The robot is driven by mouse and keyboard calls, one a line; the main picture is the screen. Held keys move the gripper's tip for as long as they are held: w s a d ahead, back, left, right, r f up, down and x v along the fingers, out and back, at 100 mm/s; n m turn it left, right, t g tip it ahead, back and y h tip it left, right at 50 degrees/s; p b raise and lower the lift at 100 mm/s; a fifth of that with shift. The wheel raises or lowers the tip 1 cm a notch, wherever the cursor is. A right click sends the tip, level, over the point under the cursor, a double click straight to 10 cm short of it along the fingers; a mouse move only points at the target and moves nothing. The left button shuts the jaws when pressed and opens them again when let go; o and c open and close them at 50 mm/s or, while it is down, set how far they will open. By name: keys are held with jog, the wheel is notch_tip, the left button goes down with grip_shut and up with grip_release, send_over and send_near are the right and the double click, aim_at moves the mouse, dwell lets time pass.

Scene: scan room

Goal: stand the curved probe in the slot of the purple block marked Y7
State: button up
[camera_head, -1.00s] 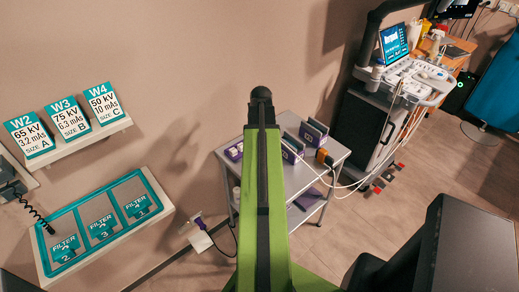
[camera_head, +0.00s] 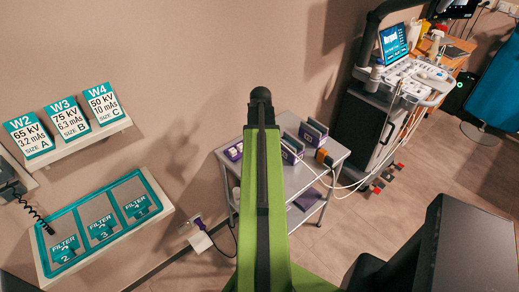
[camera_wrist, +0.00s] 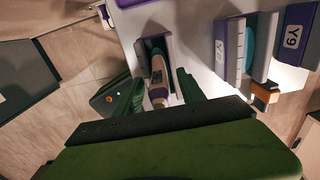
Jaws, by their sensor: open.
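That block's label is out of sight. To its right are a second purple and white block (camera_wrist: 229,45) and a purple block whose label reads like Y9 (camera_wrist: 291,28). In the head view, my green arm reaches over the cart and hides my gripper and the held area. Purple-labelled blocks (camera_head: 292,150) show right of the arm.
The blocks stand on a grey cart (camera_head: 333,153). An orange-brown piece (camera_head: 324,157) with a pale cable is at its right end, near the ultrasound machine (camera_head: 405,80). A purple-banded device (camera_head: 198,225) sits in a white wall holder at left, with a dark cable hanging.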

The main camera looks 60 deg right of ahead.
notch_tip(320, 180, up, 17)
jog(key=p, duration=1.6)
jog(key=w+a+f+n+b, duration=0.2)
jog(key=w+a+n, duration=0.75)
jog(key=a, duration=0.25)
jog(key=w+a+f+n+b, duration=0.2)
jog(key=w+a+f+n, duration=0.1)
jog(key=w+a+n, duration=0.8)
jog(key=a+f+n+b, duration=0.2)
jog(key=a+n+b, duration=0.1)
jog(key=a+n, duration=1.6)
jog(key=a, duration=0.9)
jog(key=shift+w+f, duration=0.3)
jog(key=shift+f, duration=0.05)
jog(key=shift+c, duration=0.4)
